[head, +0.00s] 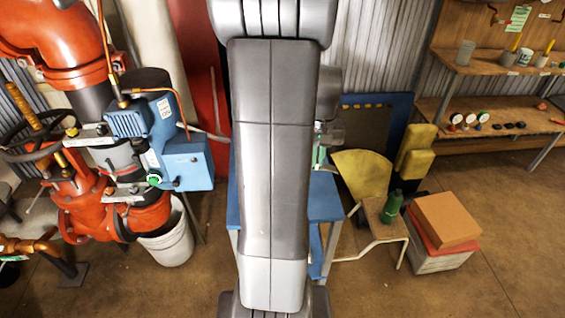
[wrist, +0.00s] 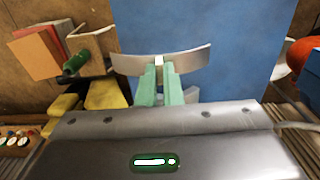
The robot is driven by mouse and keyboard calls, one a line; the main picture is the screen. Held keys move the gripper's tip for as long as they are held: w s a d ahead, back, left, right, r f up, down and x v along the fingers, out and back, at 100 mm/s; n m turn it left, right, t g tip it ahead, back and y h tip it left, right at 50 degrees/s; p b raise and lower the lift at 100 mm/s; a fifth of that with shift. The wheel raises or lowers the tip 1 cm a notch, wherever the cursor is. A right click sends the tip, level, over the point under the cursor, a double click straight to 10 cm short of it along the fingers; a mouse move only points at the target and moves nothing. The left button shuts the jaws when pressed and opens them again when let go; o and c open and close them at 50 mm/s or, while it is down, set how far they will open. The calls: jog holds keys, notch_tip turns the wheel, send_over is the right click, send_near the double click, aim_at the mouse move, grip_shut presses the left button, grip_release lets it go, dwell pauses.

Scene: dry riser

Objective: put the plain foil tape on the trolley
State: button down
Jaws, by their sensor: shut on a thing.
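In the wrist view my gripper (wrist: 159,68) has its green fingers shut on a silver-grey curved band, which I take to be the plain foil tape (wrist: 187,60). A pale patch shows between the fingertips. The band is seen nearly edge-on, with no print visible. Behind it lies the broad blue top of the trolley (wrist: 235,50). In the head view the blue trolley (head: 325,203) stands partly hidden behind my arm. Only a little green of my gripper shows there beside the arm, and I cannot make out the tape.
Right of the trolley is a chair (head: 361,174) with a green bottle (head: 392,206) on its seat. An orange-brown box (head: 446,220) sits beside it. Red pipework with a blue actuator (head: 186,160) and a white bucket (head: 170,243) stand left. A shelf bench (head: 500,118) is at the back right.

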notch_tip(320, 180, down, 10)
jog(key=shift+r, duration=0.1)
dwell(0.4)
jog(key=c, duration=1.6)
grip_release()
notch_tip(320, 180, up, 12)
